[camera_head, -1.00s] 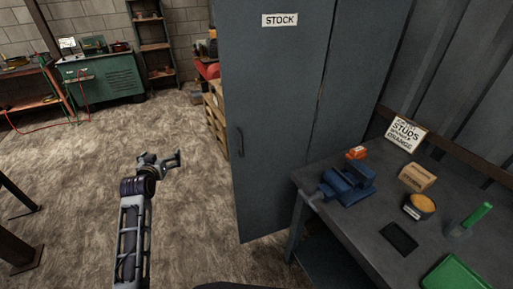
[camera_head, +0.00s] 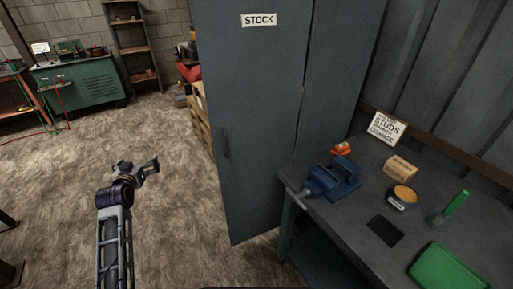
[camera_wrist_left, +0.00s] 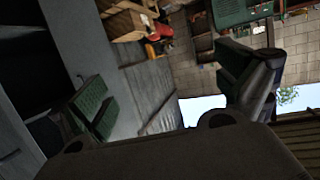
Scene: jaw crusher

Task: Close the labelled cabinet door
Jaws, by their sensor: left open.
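The grey cabinet door (camera_head: 250,110) carries a white STOCK label (camera_head: 259,20) near its top. Its dark handle (camera_head: 226,145) is near the left edge. A second grey panel (camera_head: 340,80) adjoins it on the right. The head view does not clearly show how far the door stands from its frame. My left gripper (camera_head: 150,167) is open and empty, left of the door's handle edge and apart from it in the picture. In the left wrist view its spread fingers (camera_wrist_left: 170,95) show, with a grey panel and a dark area at left. My right gripper is not in view.
A workbench (camera_head: 335,225) at right holds a blue vise (camera_head: 333,178), a sign (camera_head: 385,127), a small box (camera_head: 400,167) and a green tray (camera_head: 449,268). Wooden crates (camera_head: 202,122) stand behind the door's left side. The floor (camera_head: 60,180) at left is largely clear.

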